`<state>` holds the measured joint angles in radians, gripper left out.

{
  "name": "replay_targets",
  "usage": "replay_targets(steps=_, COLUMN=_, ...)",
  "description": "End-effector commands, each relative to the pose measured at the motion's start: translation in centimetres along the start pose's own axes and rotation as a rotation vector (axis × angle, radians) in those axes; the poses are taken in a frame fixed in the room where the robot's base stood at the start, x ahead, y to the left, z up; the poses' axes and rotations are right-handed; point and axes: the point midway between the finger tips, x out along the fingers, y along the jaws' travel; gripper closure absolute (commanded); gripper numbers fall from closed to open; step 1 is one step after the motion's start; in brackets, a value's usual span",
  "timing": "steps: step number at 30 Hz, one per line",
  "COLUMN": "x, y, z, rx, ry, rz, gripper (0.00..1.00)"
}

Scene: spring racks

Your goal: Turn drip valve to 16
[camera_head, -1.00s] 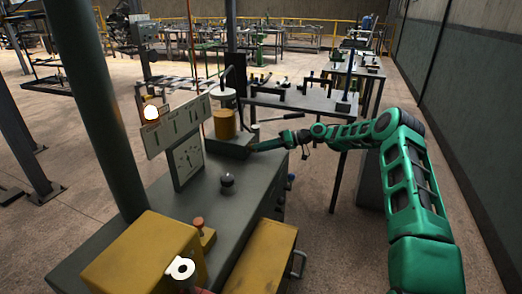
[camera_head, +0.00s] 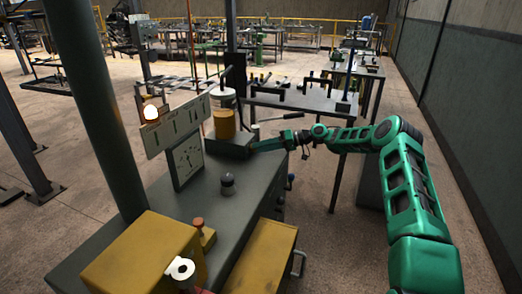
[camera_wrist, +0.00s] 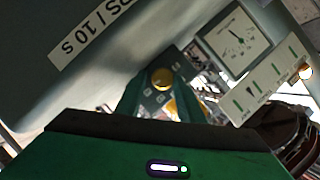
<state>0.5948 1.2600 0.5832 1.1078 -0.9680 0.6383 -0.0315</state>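My gripper (camera_head: 262,146) reaches from the right to the grey box under a glass container with amber liquid (camera_head: 224,125). In the wrist view a round brass knob (camera_wrist: 162,78) lies between or just beyond the tips of my green fingers, on a dark plate with small light marks. I cannot tell whether the fingers touch it. The marks are too small to read. A white label (camera_wrist: 83,38) ending in "PS / 10 S" shows at upper left. A dial gauge with a needle (camera_wrist: 237,38) is at upper right; it also shows in the head view (camera_head: 188,160).
A panel with several vertical slots (camera_head: 175,128) stands above the gauge, with a lit lamp (camera_head: 151,112) behind it. A black knob (camera_head: 227,183) stands on the grey cabinet top (camera_head: 190,208). Yellow boxes (camera_head: 145,255) are in front. A workbench (camera_head: 300,98) stands behind.

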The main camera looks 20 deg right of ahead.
Motion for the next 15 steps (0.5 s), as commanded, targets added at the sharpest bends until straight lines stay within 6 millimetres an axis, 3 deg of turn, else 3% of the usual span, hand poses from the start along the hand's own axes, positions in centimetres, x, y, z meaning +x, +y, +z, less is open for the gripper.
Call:
replay_targets(steps=8, x=-0.1, y=-0.1, z=0.1, rx=0.000, ry=-0.003, rz=-0.003, gripper=0.65)
replay_targets(steps=15, x=-3.2, y=0.0, z=0.1, rx=0.000, ry=-0.001, rz=-0.001, gripper=0.65)
